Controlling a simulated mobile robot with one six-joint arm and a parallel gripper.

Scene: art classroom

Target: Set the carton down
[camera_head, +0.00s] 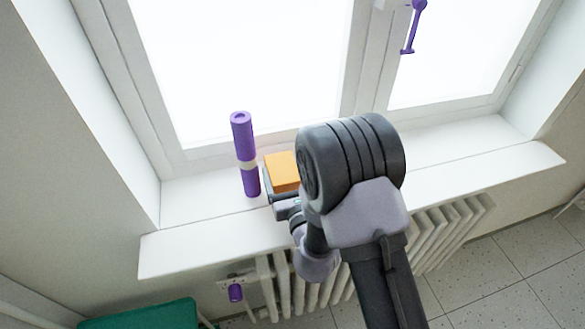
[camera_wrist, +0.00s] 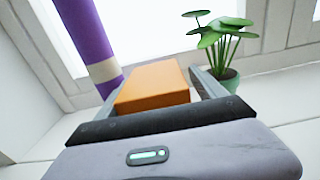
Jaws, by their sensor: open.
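The orange carton (camera_head: 281,171) rests on the white window sill (camera_head: 200,241), just right of a purple roll. In the wrist view the carton (camera_wrist: 152,86) sits between the two fingers of my gripper (camera_wrist: 158,82). The gripper is open, with a finger on each side of the carton. Whether either finger touches it I cannot tell. In the head view my arm hides the carton's right side and most of the gripper.
The purple roll (camera_head: 244,150) with a pale band stands upright close to the carton's left. A potted plant (camera_wrist: 228,79) stands to the right in the wrist view. The window is behind, a radiator (camera_head: 452,222) below. The sill's right part is clear.

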